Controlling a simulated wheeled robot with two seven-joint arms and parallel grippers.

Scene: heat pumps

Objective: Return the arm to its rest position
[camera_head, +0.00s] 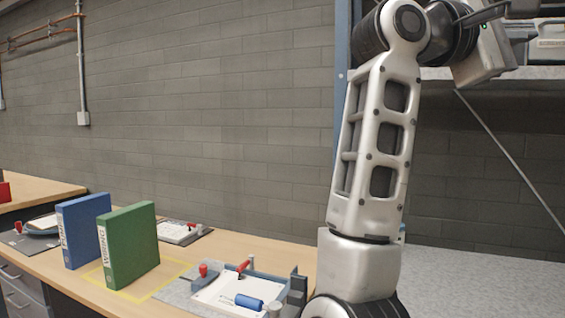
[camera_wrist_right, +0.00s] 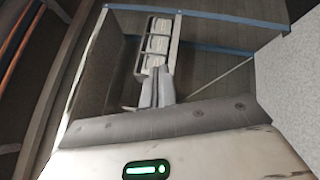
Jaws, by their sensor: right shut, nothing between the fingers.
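My right arm (camera_head: 377,150) rises from the bottom of the head view and bends at an elbow near the top edge. Its wrist housing (camera_head: 482,62), with a small green light, is at the top right, in front of the shelving. My right gripper (camera_wrist_right: 157,88) shows in the wrist view with its fingers together and nothing between them. It is held high, clear of the workbench. In the head view its fingers are hard to make out at the top edge. My left gripper is not in view.
A blue binder (camera_head: 82,230) and a green binder (camera_head: 128,245) stand on the wooden workbench (camera_head: 230,250) at the left. A clipboard (camera_head: 238,292) with a blue roll lies nearer my arm. A shelving unit (camera_head: 341,110) with a grey surface (camera_head: 470,280) stands at the right.

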